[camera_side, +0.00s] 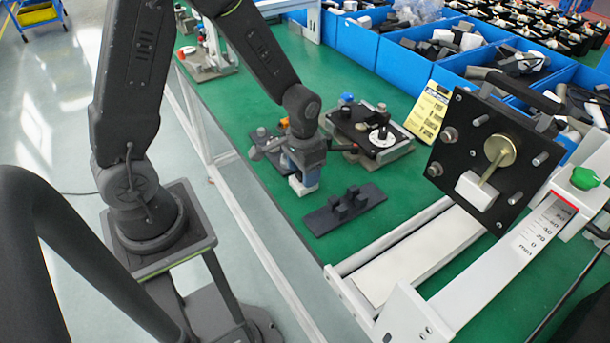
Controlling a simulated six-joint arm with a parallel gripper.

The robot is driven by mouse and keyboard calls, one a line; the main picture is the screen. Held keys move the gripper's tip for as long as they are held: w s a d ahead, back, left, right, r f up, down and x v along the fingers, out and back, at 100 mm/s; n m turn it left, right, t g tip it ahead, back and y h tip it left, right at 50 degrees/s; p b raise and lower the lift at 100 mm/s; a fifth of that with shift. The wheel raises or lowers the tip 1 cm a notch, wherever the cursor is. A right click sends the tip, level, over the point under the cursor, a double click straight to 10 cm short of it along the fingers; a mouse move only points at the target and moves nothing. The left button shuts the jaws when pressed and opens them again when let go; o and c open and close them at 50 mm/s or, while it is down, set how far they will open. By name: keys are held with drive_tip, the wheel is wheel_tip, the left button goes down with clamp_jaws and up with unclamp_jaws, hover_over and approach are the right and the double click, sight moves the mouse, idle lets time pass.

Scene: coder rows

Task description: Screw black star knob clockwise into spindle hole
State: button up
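My gripper (304,185) points down over the green bench, just left of a black plate with two upright blocks (345,208). Its fingertips are small and partly merged with a pale block-like shape, so I cannot tell whether they hold anything. A black fixture (352,132) stands behind and to the right of the gripper. It carries a white disc with a dark knob-like part (382,136) and a blue knob (347,99). I cannot tell for certain which part is the black star knob. No spindle hole can be made out.
A tilted black panel (470,150) with a brass disc and several bolts stands at the right, near a white scale arm (545,235) with a green knob (585,178). Blue bins (405,68) line the back.

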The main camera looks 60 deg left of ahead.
drive_tip(key=c, duration=0.8)
drive_tip(key=shift+r, duration=2.25)
drive_tip(key=shift+c, duration=0.2)
drive_tip(key=shift+r, duration=0.35)
wheel_tip(320, 180, up, 10)
drive_tip(key=w+a, duration=0.7)
drive_tip(key=w, duration=0.4)
drive_tip(key=w+a, duration=0.6)
drive_tip(key=w, duration=0.5)
drive_tip(key=shift+f, duration=4.4)
